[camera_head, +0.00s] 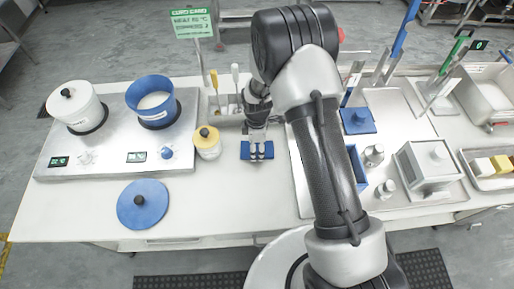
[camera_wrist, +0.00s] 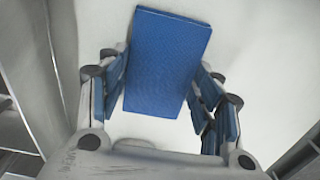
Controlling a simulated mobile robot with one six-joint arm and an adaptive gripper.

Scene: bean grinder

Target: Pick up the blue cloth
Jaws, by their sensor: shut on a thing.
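The blue cloth (camera_head: 245,152) is a small blue rectangle at the middle of the white table in the head view. In the wrist view, the cloth (camera_wrist: 166,60) is a flat textured rectangle between the blue-padded fingers. My gripper (camera_head: 257,150) points down at the cloth, with its fingers over it. In the wrist view, my gripper (camera_wrist: 160,88) is shut on the cloth, with finger pads at its left and right sides. I cannot tell whether the cloth is clear of the table.
A white jar with a yellow lid (camera_head: 207,143) stands close left. A two-burner stove (camera_head: 85,158) bears a white pot (camera_head: 76,106) and a blue pot (camera_head: 152,99). A blue lid (camera_head: 142,204) lies in front. Another blue square (camera_head: 358,121) lies on the right tray.

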